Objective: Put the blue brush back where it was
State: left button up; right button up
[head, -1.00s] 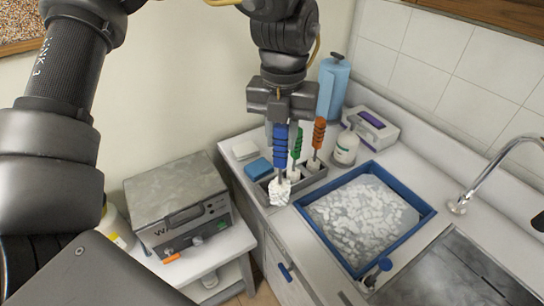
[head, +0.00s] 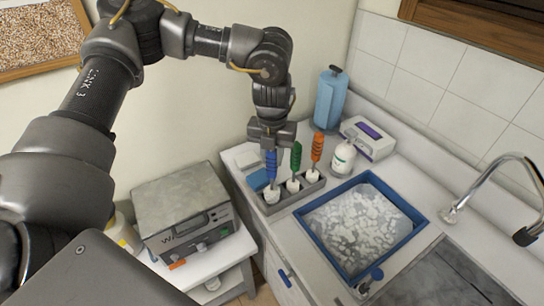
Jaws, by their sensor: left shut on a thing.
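The blue brush (head: 271,166) is upright with its white bristle head down at the left end of the grey holder (head: 312,188). My left gripper (head: 271,146) is above the holder, shut on the top of the blue handle. The bristle head appears to be inside the left compartment; whether it rests on the bottom cannot be told. The green brush (head: 295,158) and the orange brush (head: 317,148) stand upright in the same holder, to the right of the blue one. My right gripper is not in view.
A blue-rimmed tray (head: 423,217) with white foamy contents lies right of the holder. A blue sponge (head: 258,180) lies left of the holder. A faucet (head: 490,178) is at right.

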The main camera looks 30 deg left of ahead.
pick_arm(q)
jog(key=shift+f, duration=0.85)
jog(key=shift+f, duration=0.15)
jog(key=o, duration=0.9)
